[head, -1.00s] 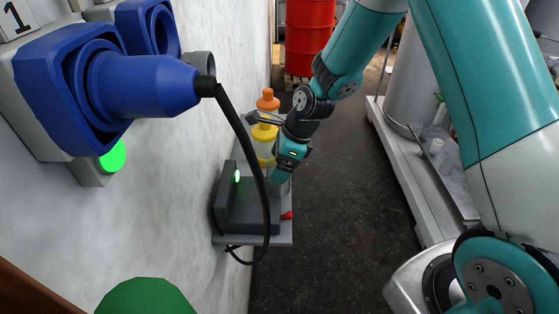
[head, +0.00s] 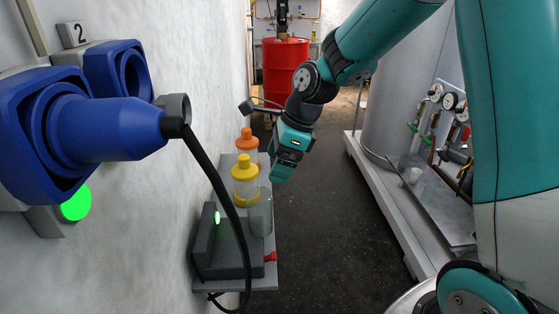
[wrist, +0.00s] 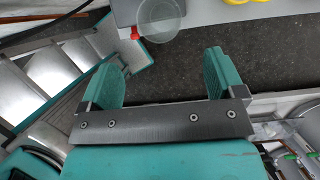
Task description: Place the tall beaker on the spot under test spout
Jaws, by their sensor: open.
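The tall beaker (head: 260,214) is clear glass and upright at the right edge of the wall shelf, beside a dark grey device. In the wrist view the beaker (wrist: 162,18) is a clear round outline at the top edge, beyond the fingertips. My gripper (head: 283,176) is over the aisle side of the shelf, up and right of the beaker and apart from it. In the wrist view my gripper (wrist: 160,75) has its teal fingers spread, with only dark floor between them. I cannot make out the test spout or the spot under it for certain.
A yellow-capped bottle (head: 245,180) and an orange-capped bottle (head: 246,145) stand behind the beaker on the shelf (head: 262,284). The dark device (head: 235,255) has a red knob. A tank skid with a pale plate (head: 440,210), gauges and pipes lines the right. The aisle floor (head: 335,230) is clear.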

